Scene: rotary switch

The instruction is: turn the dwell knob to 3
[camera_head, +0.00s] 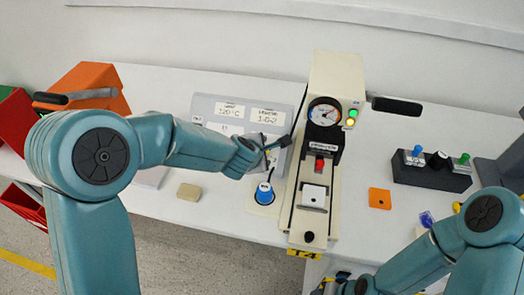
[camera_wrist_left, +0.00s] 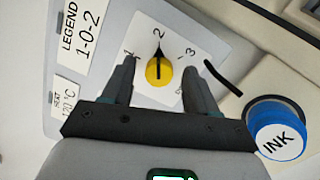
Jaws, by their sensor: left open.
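The dwell knob is a round yellow knob (camera_wrist_left: 158,71) on a white dial plate marked 1, 2 and 3, seen in the left wrist view. Its black pointer is at 2. My left gripper (camera_wrist_left: 160,68) is open, with one finger on each side of the knob and gaps between the fingers and the knob. In the head view my left gripper (camera_head: 268,152) is over the right part of the grey panel (camera_head: 198,105) and hides the knob. My right gripper (camera_head: 325,286) is at the bottom edge; its jaws are unclear.
A blue INK pot (camera_head: 265,193) stands close to my left gripper and also shows in the left wrist view (camera_wrist_left: 277,132). The cream press (camera_head: 335,80) with a gauge stands to the right. An orange tile (camera_head: 380,198) and a beige block (camera_head: 189,192) lie on the table.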

